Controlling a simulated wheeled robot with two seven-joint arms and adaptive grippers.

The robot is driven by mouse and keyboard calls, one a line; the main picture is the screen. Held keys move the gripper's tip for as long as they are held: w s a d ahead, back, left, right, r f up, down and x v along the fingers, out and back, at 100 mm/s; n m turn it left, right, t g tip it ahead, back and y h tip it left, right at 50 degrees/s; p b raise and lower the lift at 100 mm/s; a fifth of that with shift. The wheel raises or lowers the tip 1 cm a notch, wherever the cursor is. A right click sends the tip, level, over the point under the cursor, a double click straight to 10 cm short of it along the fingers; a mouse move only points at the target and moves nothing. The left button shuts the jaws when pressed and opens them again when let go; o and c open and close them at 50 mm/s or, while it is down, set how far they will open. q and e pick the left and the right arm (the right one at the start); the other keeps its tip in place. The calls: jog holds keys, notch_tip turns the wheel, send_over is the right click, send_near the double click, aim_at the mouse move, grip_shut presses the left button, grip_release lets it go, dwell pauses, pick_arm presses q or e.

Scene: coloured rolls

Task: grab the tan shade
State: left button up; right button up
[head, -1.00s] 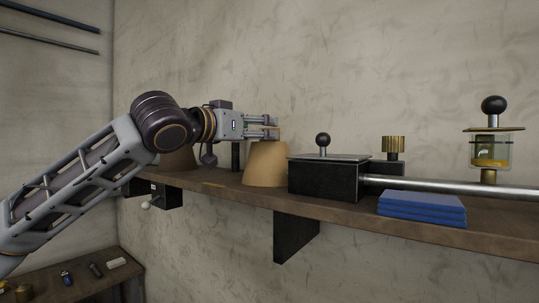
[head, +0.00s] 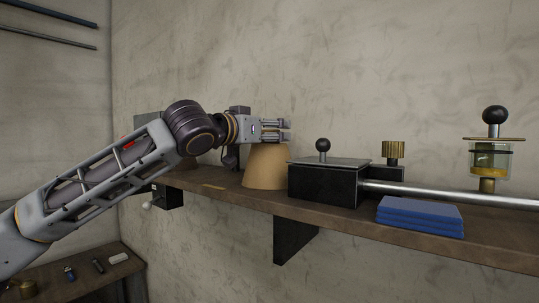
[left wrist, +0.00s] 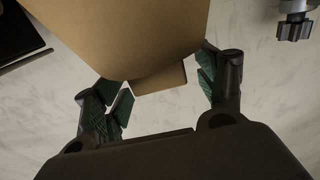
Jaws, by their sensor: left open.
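The tan shade (head: 265,168), wider at its base, stands upright on the wooden shelf, left of the black box. My left gripper (head: 276,131) is open, level with the top of the shade and overlapping its upper edge in the head view. In the left wrist view, the tan shade (left wrist: 125,32) fills the upper middle, and a smaller tan part (left wrist: 158,79) lies toward the gap between the spread green-padded fingers of my left gripper (left wrist: 160,95). I cannot tell whether the fingers touch it. My right gripper is out of view.
The black box (head: 322,184) with a ball knob stands close to the right of the shade. A metal rod (head: 450,193), blue slabs (head: 420,214) and a glass jar (head: 490,160) are further right.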

pick_arm(q)
jog(key=shift+w, duration=0.15)
dwell(0.3)
jog(key=c, duration=1.2)
jog(key=shift+r, duration=0.15)
jog(key=shift+r, duration=0.45)
jog(key=shift+r+b, duration=0.5)
jog(key=shift+r, duration=7.9)
